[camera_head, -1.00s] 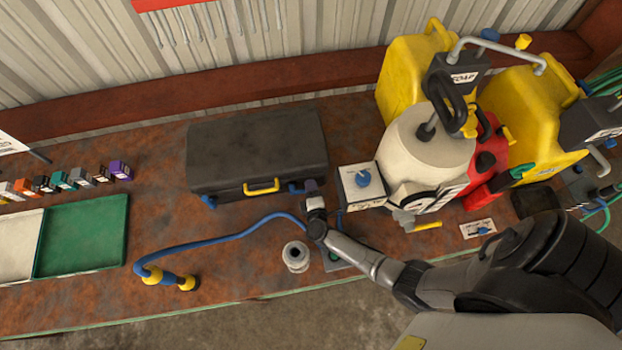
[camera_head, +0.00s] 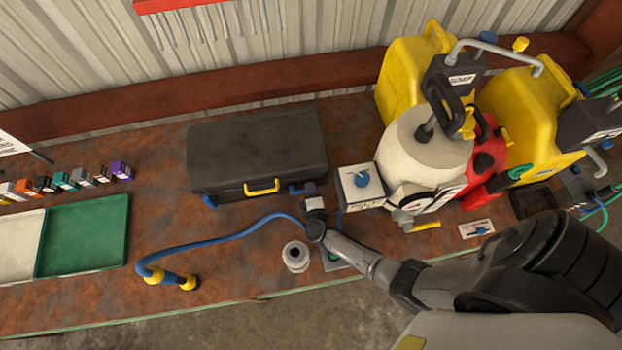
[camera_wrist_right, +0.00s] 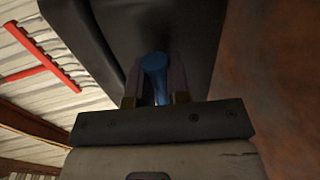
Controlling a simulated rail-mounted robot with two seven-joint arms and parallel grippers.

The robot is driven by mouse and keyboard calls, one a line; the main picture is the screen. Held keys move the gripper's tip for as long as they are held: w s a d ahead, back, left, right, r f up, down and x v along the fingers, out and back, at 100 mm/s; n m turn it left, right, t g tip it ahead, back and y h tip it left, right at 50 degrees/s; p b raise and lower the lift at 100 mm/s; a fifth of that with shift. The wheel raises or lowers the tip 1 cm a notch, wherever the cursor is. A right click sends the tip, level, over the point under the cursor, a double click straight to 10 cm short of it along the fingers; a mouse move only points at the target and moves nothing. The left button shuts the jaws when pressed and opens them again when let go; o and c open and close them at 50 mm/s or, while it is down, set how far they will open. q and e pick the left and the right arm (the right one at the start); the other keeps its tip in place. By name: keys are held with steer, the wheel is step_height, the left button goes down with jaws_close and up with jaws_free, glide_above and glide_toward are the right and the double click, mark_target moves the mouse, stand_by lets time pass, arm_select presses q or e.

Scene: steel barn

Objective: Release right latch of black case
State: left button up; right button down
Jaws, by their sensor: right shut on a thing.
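The black case (camera_head: 257,145) lies closed on the rusty bench, with a yellow handle (camera_head: 261,186) on its front. Its blue left latch (camera_head: 209,201) shows at the front left. The blue right latch (camera_head: 295,189) shows only partly beside my right gripper (camera_head: 311,190). In the right wrist view the blue latch (camera_wrist_right: 155,75) sits between the two fingers of my right gripper (camera_wrist_right: 158,82), which is shut on it. The case (camera_wrist_right: 125,30) fills the top of that view. My left gripper is in neither view.
A white box with a blue knob (camera_head: 360,186) stands close right of my right gripper. A white spool-like part (camera_head: 296,256) and a blue hose (camera_head: 215,238) lie in front. Yellow jugs (camera_head: 412,68) and a cream tank (camera_head: 424,155) crowd the right.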

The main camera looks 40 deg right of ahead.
steer(key=shift+r+n+p, duration=0.7)
steer(key=shift+r+p, duration=0.15)
steer(key=shift+p, duration=1.65)
steer(key=shift+w+a+r+n+g+h+p, duration=0.15)
steer(key=shift+n+h+p, duration=0.1)
steer(key=shift+n+p, duration=0.2)
steer(key=shift+a+r+n+g+h+p, duration=0.15)
steer(key=shift+n+h+p, duration=0.15)
steer(key=shift+n, duration=0.15)
steer(key=shift+f, duration=0.1)
steer(key=c, duration=1.1)
jaws_free()
steer(key=shift+d, duration=0.1)
